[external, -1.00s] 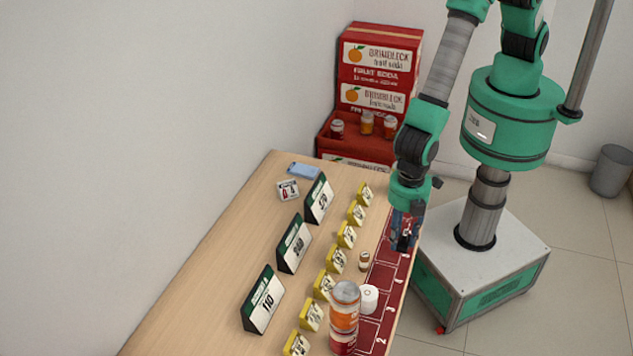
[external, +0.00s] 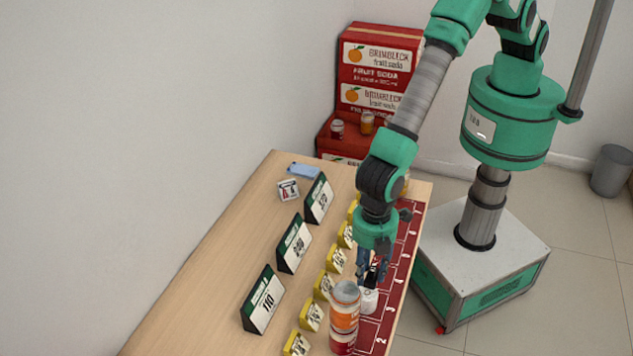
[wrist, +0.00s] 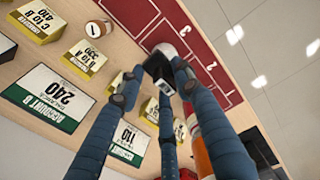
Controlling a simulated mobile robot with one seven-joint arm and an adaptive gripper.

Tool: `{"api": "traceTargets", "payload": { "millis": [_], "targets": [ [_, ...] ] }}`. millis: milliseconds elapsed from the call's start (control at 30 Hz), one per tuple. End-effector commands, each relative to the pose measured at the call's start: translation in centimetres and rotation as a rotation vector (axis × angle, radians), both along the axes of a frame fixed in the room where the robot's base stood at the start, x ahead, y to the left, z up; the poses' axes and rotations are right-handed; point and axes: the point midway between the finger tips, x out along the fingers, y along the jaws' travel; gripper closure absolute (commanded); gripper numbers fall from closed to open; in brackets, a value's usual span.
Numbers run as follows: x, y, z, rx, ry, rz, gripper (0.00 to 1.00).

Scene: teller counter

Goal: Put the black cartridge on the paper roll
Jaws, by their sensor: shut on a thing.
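My gripper (external: 373,268) is low over the red strip, with its fingers closed around the black cartridge (wrist: 157,66). The cartridge shows as a small dark block between the fingertips in the wrist view and is mostly hidden by the fingers in the external view. The white paper roll (external: 369,301) stands on the red strip directly below my gripper. In the wrist view the paper roll (wrist: 170,49) is partly hidden behind the cartridge. I cannot tell whether the cartridge touches the roll's top.
Yellow price tags (external: 323,287) and larger green-topped signs (external: 263,300) line the counter to the left. A small brown-sided jar (wrist: 98,29) stands nearby.

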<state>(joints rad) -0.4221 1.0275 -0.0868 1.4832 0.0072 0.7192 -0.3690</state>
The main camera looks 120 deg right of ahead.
Motion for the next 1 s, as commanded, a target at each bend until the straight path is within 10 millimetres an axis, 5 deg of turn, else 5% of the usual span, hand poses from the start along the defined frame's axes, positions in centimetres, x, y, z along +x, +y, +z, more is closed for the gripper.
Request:
{"api": "traceTargets", "payload": {
  "millis": [567, 1000],
  "targets": [
    [1.1, 0.5, -0.2, 0.000, 0.000, 0.000, 0.92],
    [1.0, 0.5, -3.4, -0.001, 0.001, 0.000, 0.92]
  ]
}}
